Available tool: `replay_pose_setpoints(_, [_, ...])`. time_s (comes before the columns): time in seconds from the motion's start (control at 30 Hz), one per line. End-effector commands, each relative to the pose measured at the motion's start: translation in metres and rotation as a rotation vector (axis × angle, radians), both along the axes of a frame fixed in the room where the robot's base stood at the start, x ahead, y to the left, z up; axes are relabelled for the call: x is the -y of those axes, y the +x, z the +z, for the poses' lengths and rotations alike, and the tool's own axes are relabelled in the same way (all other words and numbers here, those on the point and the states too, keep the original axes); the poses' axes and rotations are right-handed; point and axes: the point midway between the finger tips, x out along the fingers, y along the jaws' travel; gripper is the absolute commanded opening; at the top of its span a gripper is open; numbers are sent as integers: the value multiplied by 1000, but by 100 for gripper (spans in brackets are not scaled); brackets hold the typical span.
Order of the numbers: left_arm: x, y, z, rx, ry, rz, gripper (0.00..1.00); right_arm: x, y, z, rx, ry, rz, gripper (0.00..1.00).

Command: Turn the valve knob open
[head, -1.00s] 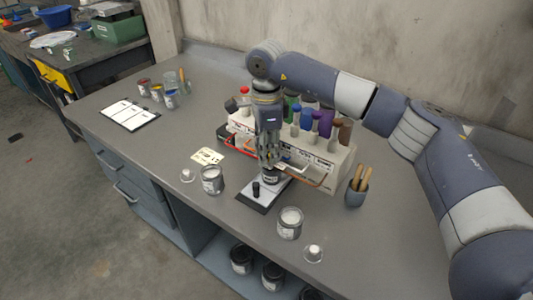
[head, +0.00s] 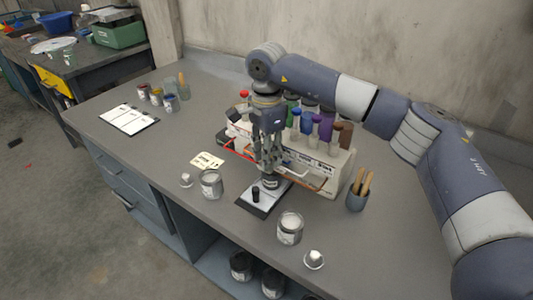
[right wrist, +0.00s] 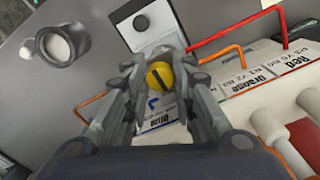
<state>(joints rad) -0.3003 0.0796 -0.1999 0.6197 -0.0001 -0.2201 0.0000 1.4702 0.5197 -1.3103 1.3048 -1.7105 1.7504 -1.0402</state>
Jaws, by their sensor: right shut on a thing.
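A round yellow knob (right wrist: 159,76) with a dark slot shows between my fingertips in the right wrist view. My right gripper (right wrist: 160,84) points down with its fingers shut on this knob from both sides. In the head view my right gripper (head: 268,168) stands in front of the white dispenser (head: 325,172), and its fingers hide the knob. The dispenser carries colour labels and bent coloured pipes. My left gripper is not in view.
A short black cylinder (head: 255,194) stands on the plate. Open jars (head: 211,185) (head: 290,228) stand left and front right.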

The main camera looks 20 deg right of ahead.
Motion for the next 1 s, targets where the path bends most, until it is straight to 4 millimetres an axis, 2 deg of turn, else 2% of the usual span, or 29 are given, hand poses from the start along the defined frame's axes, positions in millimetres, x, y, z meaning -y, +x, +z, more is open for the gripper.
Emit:
replay_pose_setpoints(0.07, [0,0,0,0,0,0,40,1,2,3,8,0,-2,0])
replay_pose_setpoints(0.1, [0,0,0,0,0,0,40,1,2,3,8,0,-2,31])
replay_pose_setpoints(0.13, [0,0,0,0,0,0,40,1,2,3,8,0,-2,33])
replay_pose_setpoints(0.43, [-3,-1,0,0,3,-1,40,0,1,2,4,-1,-2,33])
replay_pose_setpoints(0.57, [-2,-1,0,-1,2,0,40,0,1,11,6,-1,-2,33])
replay_pose_setpoints(1.0, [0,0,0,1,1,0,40,1,1,97,7,0,-3,33])
